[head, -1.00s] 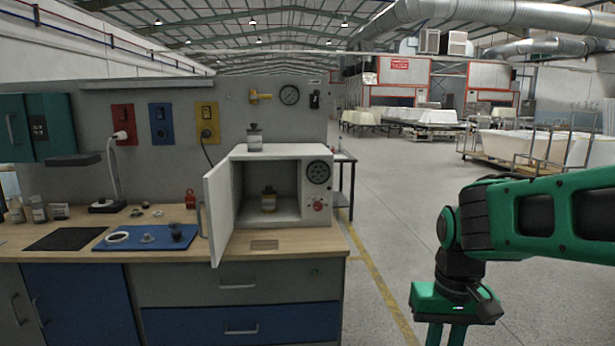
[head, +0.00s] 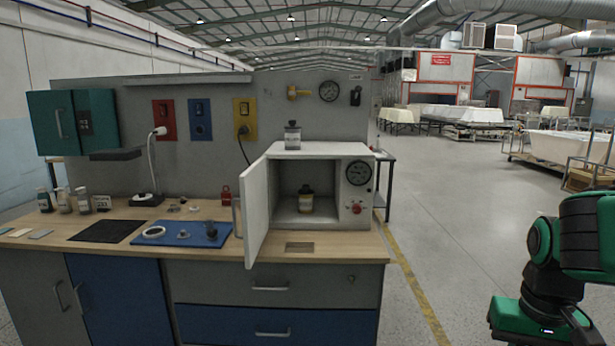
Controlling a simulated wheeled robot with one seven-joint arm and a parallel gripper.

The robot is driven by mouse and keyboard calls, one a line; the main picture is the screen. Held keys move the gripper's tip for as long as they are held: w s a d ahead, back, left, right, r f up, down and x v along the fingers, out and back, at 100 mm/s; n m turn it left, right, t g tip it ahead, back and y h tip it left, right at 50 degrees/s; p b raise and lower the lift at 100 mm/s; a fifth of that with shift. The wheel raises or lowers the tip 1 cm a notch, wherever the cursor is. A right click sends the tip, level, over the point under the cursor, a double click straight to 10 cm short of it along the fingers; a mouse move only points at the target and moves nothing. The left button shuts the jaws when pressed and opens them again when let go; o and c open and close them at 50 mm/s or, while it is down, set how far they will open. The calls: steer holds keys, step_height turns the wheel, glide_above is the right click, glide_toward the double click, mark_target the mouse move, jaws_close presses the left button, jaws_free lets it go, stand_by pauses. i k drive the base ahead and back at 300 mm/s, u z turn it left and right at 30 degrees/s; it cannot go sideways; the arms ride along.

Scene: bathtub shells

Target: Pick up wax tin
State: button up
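No thing in view is clearly marked as the wax tin, so I cannot tell which one it is. Another jar with a dark lid (head: 292,136) stands on top of the cabinet. A small dark container (head: 211,231) sits on the blue mat (head: 178,241). My gripper (head: 541,318) is at the bottom right, well right of the bench and apart from all these things. Its fingers are below the frame edge, so its opening is hidden.
The white cabinet (head: 337,165) has its door (head: 256,215) swung open towards me on the left. Bottles (head: 63,201), a black mat (head: 107,231) and a white ring (head: 154,232) lie along the wooden bench (head: 90,217).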

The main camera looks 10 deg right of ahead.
mark_target(306, 202)
steer(key=i, duration=0.9)
steer(key=u, duration=0.1)
